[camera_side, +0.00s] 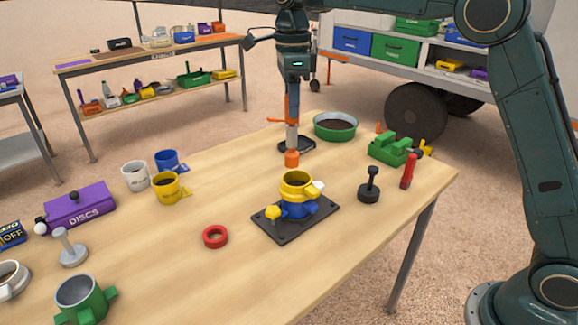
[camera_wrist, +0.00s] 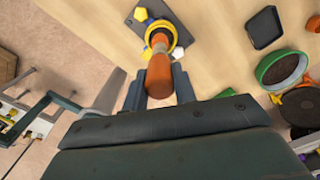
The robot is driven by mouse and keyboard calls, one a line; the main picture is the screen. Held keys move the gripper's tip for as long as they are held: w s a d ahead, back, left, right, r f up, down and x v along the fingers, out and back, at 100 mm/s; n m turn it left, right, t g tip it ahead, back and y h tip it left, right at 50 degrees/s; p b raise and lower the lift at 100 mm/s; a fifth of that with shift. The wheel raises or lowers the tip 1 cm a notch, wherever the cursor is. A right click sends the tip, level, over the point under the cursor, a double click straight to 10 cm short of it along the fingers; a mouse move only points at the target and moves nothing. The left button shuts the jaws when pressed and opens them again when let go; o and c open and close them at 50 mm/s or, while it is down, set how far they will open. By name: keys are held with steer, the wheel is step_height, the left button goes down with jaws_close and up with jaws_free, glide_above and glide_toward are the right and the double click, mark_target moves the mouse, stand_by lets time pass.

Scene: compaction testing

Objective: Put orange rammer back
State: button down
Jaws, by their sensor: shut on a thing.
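The orange rammer (camera_side: 292,158) hangs upright in my gripper (camera_side: 292,98), with an orange handle, grey shaft and orange foot. The wrist view shows the rammer's orange handle (camera_wrist: 160,75) between the two dark fingers of my gripper (camera_wrist: 158,88), which is shut on it. A shallow black tray (camera_side: 309,149) lies on the table behind the rammer in the side view. In the wrist view the tray (camera_wrist: 264,28) looks empty and lies right of the rammer. The foot appears raised above the table.
A yellow collar (camera_side: 296,181) sits on a blue mould (camera_side: 297,208) on a dark plate (camera_side: 322,214), in front of the rammer. A green-rimmed pan (camera_side: 335,120) stands behind right. A black tamper (camera_side: 369,185), green device (camera_side: 390,149) and red-handled tool (camera_side: 409,170) stand at right. Mugs (camera_side: 136,176) stand left.

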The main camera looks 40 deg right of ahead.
steer(key=s+a+r+n, duration=0.2)
steer(key=s+a+n, duration=0.15)
steer(key=a, duration=0.65)
steer(key=s+a+r+n, duration=0.3)
steer(key=s+a, duration=0.2)
steer(key=a, duration=0.5)
step_height(320, 180, down, 16)
steer(key=shift+d, duration=0.2)
steer(key=shift+f, duration=0.1)
steer(key=shift+f, duration=2.2)
steer(key=c, duration=1.1)
jaws_free()
steer(key=shift+s+f, duration=0.1)
